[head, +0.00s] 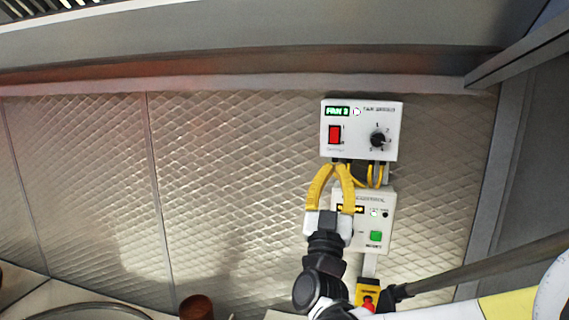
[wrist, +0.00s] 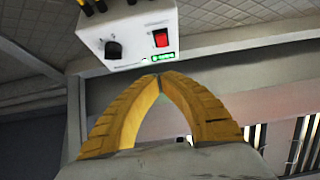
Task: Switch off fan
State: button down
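The fan control box (head: 360,148) is a white box on the wall in the head view, with a red rocker switch (head: 335,135), a black rotary knob (head: 378,138) and a lit green display (head: 337,111) that seems to read FAN and a digit. The wrist view shows the box (wrist: 130,57) upside down, with its red switch (wrist: 161,38), knob (wrist: 114,49) and green display (wrist: 157,58). My gripper (head: 338,167) has yellow fingers whose tips meet just below the box in the head view. In the wrist view the gripper (wrist: 160,76) is shut and empty. Contact with the box cannot be told.
A second white box (head: 382,212) with a green button (head: 376,236) is mounted below, partly behind my gripper. Yellow cables (head: 373,176) run between the boxes. A metal ledge (head: 230,80) crosses above. The quilted metal wall (head: 220,180) to the left is clear.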

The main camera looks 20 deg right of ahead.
aim_at(339, 128)
jog(key=p+x, duration=0.1)
jog(key=x, duration=0.2)
jog(key=f+p+x, duration=0.1)
jog(key=x, duration=0.2)
jog(key=w+f+p+x, duration=0.1)
jog(key=x, duration=0.3)
jog(key=shift+w+d+r, duration=0.1)
jog(key=shift+w+d, duration=0.05)
jog(key=shift+d, duration=0.3)
jog(key=shift+w+d, duration=0.2)
jog(key=shift+w, duration=0.15)
jog(key=shift+s, duration=0.1)
